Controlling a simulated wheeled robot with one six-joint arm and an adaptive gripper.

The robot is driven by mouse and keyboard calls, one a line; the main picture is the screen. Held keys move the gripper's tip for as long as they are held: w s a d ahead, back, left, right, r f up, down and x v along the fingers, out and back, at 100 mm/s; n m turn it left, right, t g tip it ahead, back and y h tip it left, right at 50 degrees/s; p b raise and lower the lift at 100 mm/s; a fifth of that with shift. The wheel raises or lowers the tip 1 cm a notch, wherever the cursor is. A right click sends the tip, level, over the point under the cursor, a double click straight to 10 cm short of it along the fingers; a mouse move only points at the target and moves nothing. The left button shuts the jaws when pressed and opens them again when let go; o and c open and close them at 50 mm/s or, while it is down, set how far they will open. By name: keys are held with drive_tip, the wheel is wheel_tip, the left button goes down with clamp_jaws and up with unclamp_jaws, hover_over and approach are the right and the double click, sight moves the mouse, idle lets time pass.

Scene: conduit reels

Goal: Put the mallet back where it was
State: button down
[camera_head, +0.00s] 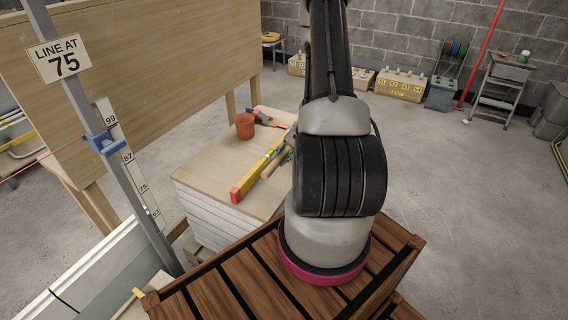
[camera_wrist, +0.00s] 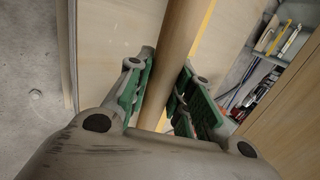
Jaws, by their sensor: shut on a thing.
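In the wrist view, my gripper (camera_wrist: 165,95) is shut around a round, pale wooden handle, which I take to be the mallet's (camera_wrist: 177,55). The handle runs from the top edge down between the green finger pads. The mallet's head is not visible in that view. In the head view, my arm hides the gripper or it is outside the picture. A short wooden handle-like piece (camera_head: 273,166) shows on the board-topped stack (camera_head: 215,170), partly behind my arm; I cannot tell whether it is the mallet.
A slatted wooden crate (camera_head: 225,290) is in front. A post with a sign (camera_head: 58,58) stands left. Open concrete floor (camera_head: 460,180) lies right.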

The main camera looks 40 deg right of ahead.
drive_tip(key=shift+f, duration=2.7)
drive_tip(key=c, duration=1.3)
unclamp_jaws()
drive_tip(key=shift+o, duration=0.2)
